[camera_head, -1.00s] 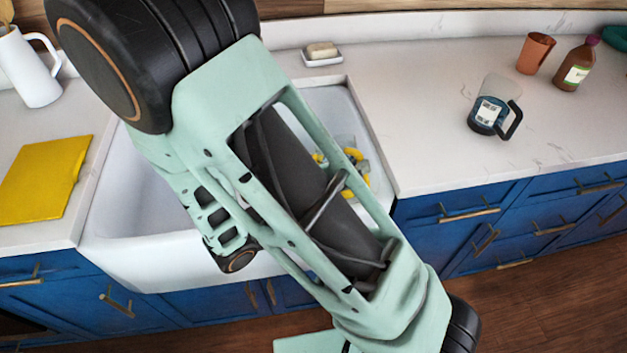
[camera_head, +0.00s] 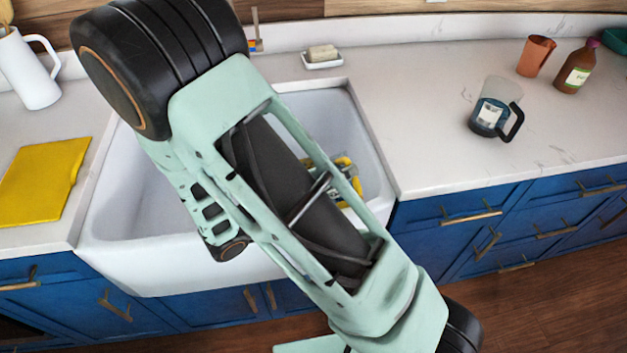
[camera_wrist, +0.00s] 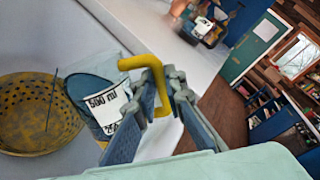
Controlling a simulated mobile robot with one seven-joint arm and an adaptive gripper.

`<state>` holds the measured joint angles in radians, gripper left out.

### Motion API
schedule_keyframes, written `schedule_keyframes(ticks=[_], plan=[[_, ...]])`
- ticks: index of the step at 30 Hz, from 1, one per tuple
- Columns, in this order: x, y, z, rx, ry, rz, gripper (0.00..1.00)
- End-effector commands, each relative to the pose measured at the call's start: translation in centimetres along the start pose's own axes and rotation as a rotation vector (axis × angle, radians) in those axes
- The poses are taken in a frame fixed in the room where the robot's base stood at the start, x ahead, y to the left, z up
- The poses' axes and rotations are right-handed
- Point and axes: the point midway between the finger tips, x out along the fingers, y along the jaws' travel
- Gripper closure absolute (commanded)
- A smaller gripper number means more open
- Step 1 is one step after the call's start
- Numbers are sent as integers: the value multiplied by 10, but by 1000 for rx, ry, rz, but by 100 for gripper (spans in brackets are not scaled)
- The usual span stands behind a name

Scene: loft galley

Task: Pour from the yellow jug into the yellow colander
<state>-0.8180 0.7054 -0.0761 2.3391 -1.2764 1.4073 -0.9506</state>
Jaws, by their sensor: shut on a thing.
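The yellow jug (camera_wrist: 88,82) is see-through, with a yellow handle, a white label reading 500 ml and dark blue contents. My gripper (camera_wrist: 152,112) is shut on its handle in the wrist view. The jug looks tilted, its body close beside and partly overlapping the yellow colander (camera_wrist: 22,92). The colander is round, with holes, at the left of the wrist view. A thin dark line crosses it; I cannot tell what it is. In the head view my arm hides my gripper and most of both objects; only yellow parts show over the sink.
The white sink (camera_head: 110,215) lies under my arm. A second jug with a black handle (camera_head: 494,108), an orange cup (camera_head: 536,56) and a brown bottle (camera_head: 574,68) stand on the right counter. A soap dish (camera_head: 322,62) sits behind. A white pitcher (camera_head: 32,75) and yellow board (camera_head: 40,185) are left.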

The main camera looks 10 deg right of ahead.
Motion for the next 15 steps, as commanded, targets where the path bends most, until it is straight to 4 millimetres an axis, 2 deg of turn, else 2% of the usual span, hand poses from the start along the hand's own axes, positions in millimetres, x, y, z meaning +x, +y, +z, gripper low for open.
schedule_keyframes(ticks=[15], plan=[[2,10,2,-90,16,-2,100]])
